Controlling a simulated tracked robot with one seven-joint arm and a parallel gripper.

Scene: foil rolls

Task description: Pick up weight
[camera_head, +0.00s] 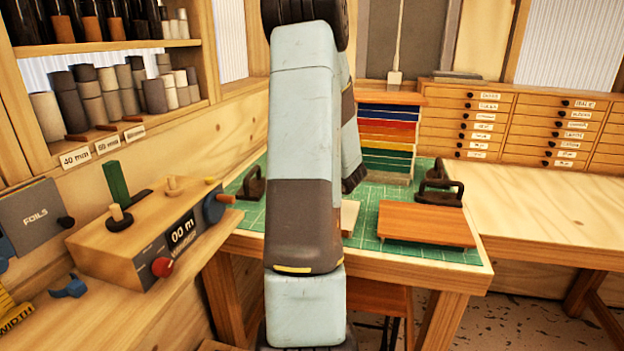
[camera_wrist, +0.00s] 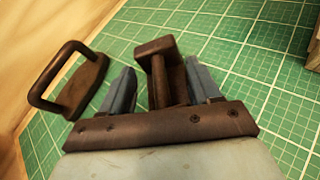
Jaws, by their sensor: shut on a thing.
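My gripper (camera_wrist: 160,82) shows in the wrist view, with its two blue-grey fingers shut on a dark brown weight (camera_wrist: 157,50) between them. The weight has a handle and a block-like body, and stands out past the fingertips over the green mat. A second dark weight (camera_wrist: 85,88) with a looped handle lies just left of the gripper, apart from it. In the head view my arm hides the gripper and the held weight. A dark weight (camera_head: 252,187) shows left of my arm, and dark weights (camera_head: 440,192) stand at the mat's right back.
The green cutting mat (camera_head: 375,215) covers the table. A reddish-brown board (camera_head: 425,225) lies on it at the right, and a rack of coloured sheets (camera_head: 386,140) stands behind. A wooden box with knobs (camera_head: 150,235) is at the left. The right bench (camera_head: 545,205) is bare.

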